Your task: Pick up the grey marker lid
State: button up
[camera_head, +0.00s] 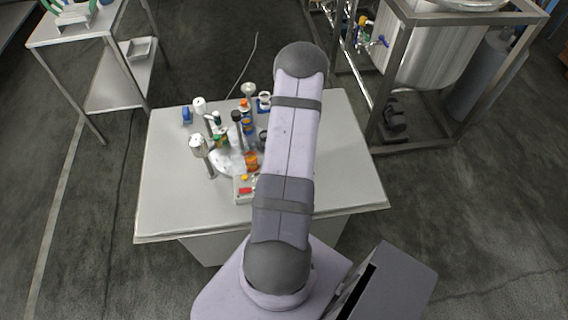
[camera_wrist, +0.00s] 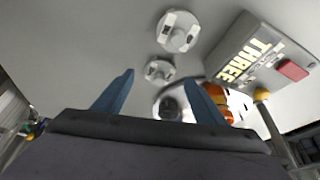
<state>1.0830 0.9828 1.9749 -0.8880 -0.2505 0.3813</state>
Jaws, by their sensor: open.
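In the wrist view the two blue fingers of my gripper (camera_wrist: 160,77) are spread apart, with nothing held between them. A small round grey piece (camera_wrist: 159,69) shows between and just past the fingertips. A larger round grey-white piece (camera_wrist: 178,31) lies beyond it. I cannot tell for sure which of these is the grey marker lid, or whether either is. In the head view my arm covers part of the table, and I cannot make out my gripper or the lid there.
A box marked THREE (camera_wrist: 258,60) with a red button stands right of the fingers. An orange and white item (camera_wrist: 228,101) and a round metallic object are close to the right finger. In the head view several bottles crowd the white table (camera_head: 165,205); its left front is clear.

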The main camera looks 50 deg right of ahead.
jog(key=shift+x, duration=0.95)
jog(key=shift+c, duration=0.6)
jog(key=c, duration=1)
notch_tip(320, 180, up, 10)
jog(key=p, duration=0.4)
